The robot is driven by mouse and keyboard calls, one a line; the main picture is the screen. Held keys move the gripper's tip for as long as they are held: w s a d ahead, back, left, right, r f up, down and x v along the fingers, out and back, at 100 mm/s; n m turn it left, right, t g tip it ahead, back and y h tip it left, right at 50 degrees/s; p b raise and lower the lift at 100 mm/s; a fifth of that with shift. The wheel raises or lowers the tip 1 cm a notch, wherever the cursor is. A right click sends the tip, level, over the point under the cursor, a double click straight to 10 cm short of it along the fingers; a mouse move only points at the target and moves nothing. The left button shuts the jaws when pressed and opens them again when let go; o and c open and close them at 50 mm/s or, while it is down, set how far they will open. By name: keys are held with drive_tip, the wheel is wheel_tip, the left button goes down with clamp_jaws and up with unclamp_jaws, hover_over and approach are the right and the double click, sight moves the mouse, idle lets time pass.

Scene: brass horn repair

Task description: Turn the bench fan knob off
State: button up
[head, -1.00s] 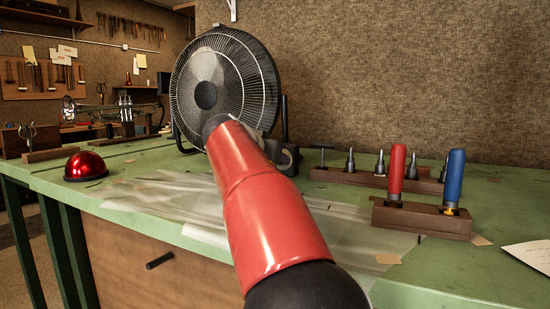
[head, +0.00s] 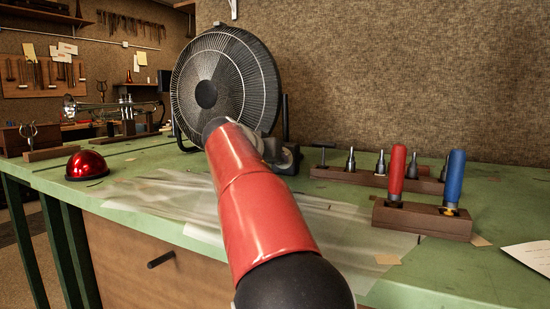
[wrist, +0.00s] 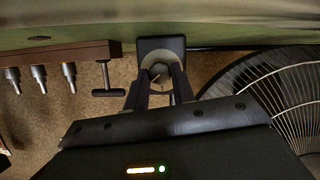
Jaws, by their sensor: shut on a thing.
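The bench fan (head: 222,80) stands at the back of the green bench in the head view, its round black grille facing forward. Its dark control box (head: 288,158) sits at the fan's lower right, partly behind my arm. In the wrist view the fan grille (wrist: 285,95) is at the right and the box (wrist: 172,43) is at top centre. The pale round knob (wrist: 159,66) is on the box's face. My gripper (wrist: 161,78) is shut on the knob, one finger on each side. In the head view my arm hides most of the gripper and the knob.
Wooden blocks hold metal tools (head: 381,164), a red-handled tool (head: 397,172) and a blue-handled tool (head: 454,178) at the right. A T-handled tool (wrist: 105,80) is left of the knob. A red dome (head: 86,165) sits at left. Clear sheeting (head: 165,200) covers the bench front.

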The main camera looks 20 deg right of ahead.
drive_tip(key=shift+n+g+h, duration=0.4)
drive_tip(key=shift+n+g, duration=0.1)
drive_tip(key=shift+n, duration=0.5)
drive_tip(key=o, duration=1)
drive_tip(key=shift+a, duration=0.1)
drive_tip(key=shift+v, duration=3.85)
